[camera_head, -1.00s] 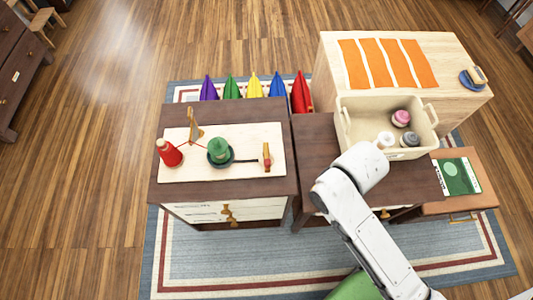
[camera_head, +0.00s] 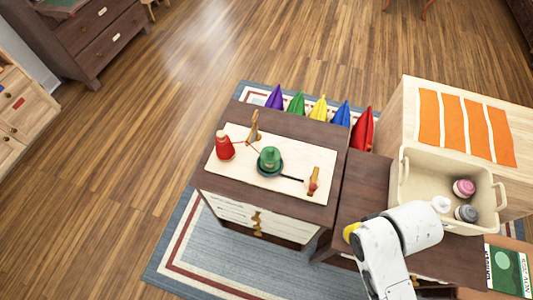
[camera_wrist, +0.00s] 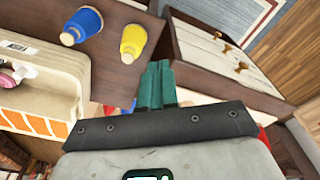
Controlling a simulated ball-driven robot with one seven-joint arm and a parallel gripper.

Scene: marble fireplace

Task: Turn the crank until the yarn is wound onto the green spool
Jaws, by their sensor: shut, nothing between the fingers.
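In the head view, the green spool (camera_head: 269,157) stands upright on a dark round base on a cream board (camera_head: 235,170). A dark crank arm (camera_head: 291,179) runs right from its base to an upright wooden handle (camera_head: 314,182). A red yarn cone (camera_head: 224,146) stands at the board's left. Red yarn runs from it past a wooden post (camera_head: 253,126) towards the green spool; I see no clear red wrap on the spool. In the wrist view, my gripper (camera_wrist: 158,68) has its teal fingers together and empty, apart from the crank. It is hidden in the head view.
A yellow spool (camera_wrist: 134,38) and a blue spool (camera_wrist: 84,22) stand on the dark table near my gripper. A beige bin (camera_head: 415,201) with several bottles stands right. Coloured cones (camera_head: 320,108) line the board table's far side. Open floor (camera_head: 110,200) lies left.

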